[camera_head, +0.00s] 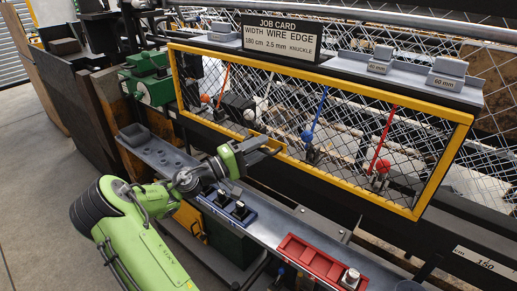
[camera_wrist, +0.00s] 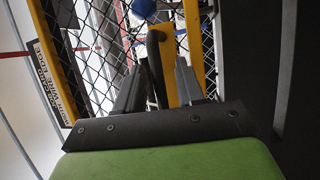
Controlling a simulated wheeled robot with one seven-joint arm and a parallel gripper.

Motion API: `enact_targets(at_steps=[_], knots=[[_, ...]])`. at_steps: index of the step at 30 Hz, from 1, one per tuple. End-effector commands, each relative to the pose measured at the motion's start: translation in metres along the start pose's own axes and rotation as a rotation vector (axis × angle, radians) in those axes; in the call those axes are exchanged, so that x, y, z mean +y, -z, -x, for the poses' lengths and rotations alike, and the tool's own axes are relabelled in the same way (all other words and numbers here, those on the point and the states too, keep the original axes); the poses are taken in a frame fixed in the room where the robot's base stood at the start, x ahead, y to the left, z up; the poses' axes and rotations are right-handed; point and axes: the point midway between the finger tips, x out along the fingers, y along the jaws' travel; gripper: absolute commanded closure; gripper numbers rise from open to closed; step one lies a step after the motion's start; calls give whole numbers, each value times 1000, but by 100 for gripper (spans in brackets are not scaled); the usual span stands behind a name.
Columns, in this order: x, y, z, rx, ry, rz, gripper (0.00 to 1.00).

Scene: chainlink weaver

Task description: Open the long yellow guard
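The long yellow guard (camera_head: 345,88) is a yellow frame with black wire mesh, standing across the front of the machine. It looks closed, with red, blue and orange levers visible behind the mesh. My gripper (camera_head: 270,146) is at the guard's lower edge, left of its middle. In the wrist view my gripper (camera_wrist: 160,85) has its two fingers apart, with a dark bar handle (camera_wrist: 155,48) between them. A yellow plate (camera_wrist: 168,62) of the guard is behind the handle. I cannot tell whether either finger touches the handle.
A grey ledge below the guard carries a blue tray (camera_head: 228,208) with black parts and a red tray (camera_head: 309,262). A job card sign (camera_head: 282,38) and grey blocks (camera_head: 448,68) stand on the shelf above. A green machine unit (camera_head: 150,78) is at the left.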

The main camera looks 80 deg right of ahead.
Motion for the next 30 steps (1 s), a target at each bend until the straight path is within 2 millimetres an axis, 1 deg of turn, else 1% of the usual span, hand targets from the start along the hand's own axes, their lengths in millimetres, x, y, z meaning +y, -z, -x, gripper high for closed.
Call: enact_targets(at_steps=[3, 5, 9, 11, 22, 30], knots=[[0, 0, 0, 0, 0, 0, 62], [0, 0, 0, 0, 0, -1, 71], [0, 0, 0, -1, 0, -1, 93], [0, 0, 0, -1, 0, -1, 100], [1, 0, 1, -1, 5, 1, 100], [7, -4, 10, -2, 49, 20, 100]])
